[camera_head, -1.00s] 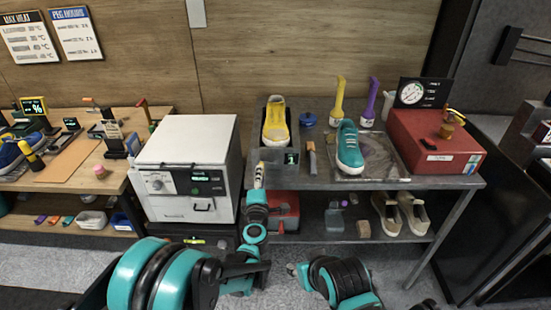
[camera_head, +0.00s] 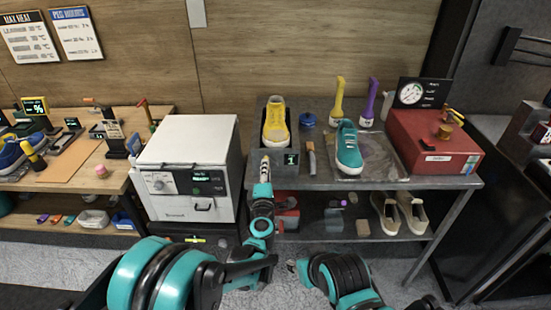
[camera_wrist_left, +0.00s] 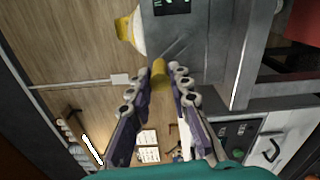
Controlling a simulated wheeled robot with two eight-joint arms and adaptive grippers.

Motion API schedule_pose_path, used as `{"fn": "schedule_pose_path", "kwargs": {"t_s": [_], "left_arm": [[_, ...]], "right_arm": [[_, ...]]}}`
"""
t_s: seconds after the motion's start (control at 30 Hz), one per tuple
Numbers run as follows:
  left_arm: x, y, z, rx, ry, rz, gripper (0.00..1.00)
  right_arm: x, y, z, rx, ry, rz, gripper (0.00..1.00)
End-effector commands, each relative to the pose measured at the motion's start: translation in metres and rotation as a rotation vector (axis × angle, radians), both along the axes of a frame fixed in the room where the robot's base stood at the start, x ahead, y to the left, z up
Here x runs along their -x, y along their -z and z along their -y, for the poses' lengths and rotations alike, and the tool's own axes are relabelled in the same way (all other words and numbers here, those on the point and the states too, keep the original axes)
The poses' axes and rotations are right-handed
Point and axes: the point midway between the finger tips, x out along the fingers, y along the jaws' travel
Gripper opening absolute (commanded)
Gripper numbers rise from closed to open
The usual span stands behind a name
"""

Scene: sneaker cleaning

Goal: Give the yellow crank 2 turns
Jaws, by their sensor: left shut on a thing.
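The yellow crank's handle (camera_wrist_left: 159,72) shows in the left wrist view as a short yellow cylinder between my fingertips. It sits at the side of a grey unit (camera_wrist_left: 190,45) with a small green display. My left gripper (camera_wrist_left: 157,82) is shut on the handle; it also shows in the head view (camera_head: 265,163) at the unit's front left. There the gripper hides the crank. The unit's display (camera_head: 291,159) reads 1, and a yellow sneaker (camera_head: 276,118) rests on top.
A white oven-like box (camera_head: 187,160) stands close to the left of my left gripper. On the grey table (camera_head: 330,182) are a brush (camera_head: 311,158), a teal sneaker (camera_head: 348,148) and a red gauge box (camera_head: 433,150). Beige shoes (camera_head: 398,213) sit on the shelf below.

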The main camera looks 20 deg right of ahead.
Motion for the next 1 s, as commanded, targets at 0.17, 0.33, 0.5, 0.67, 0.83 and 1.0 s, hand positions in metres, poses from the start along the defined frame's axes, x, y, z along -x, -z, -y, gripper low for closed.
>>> {"fn": "schedule_pose_path", "kwargs": {"t_s": [0.17,0.33,0.5,0.67,0.83,1.0], "left_arm": [[0.000,0.000,0.000,0.000,-0.001,0.000,0.10],[0.001,-0.002,0.003,-0.001,-0.001,0.000,0.10],[0.003,-0.007,0.012,0.000,0.001,0.000,0.10],[0.004,-0.009,0.015,-0.001,0.000,0.000,0.10],[0.004,-0.009,0.014,-0.001,0.000,0.000,0.10],[0.005,-0.009,0.018,-0.001,0.000,0.000,0.10]], "right_arm": [[0.000,0.000,0.000,0.000,0.000,0.000,0.40],[0.000,-0.001,0.000,0.000,0.000,0.000,0.40],[0.000,-0.004,0.000,0.000,0.000,0.000,0.40],[0.000,-0.004,0.000,0.000,0.000,0.000,0.40],[0.000,-0.004,0.000,0.000,0.000,0.000,0.40],[0.000,-0.004,0.000,0.000,0.000,0.000,0.40]]}}
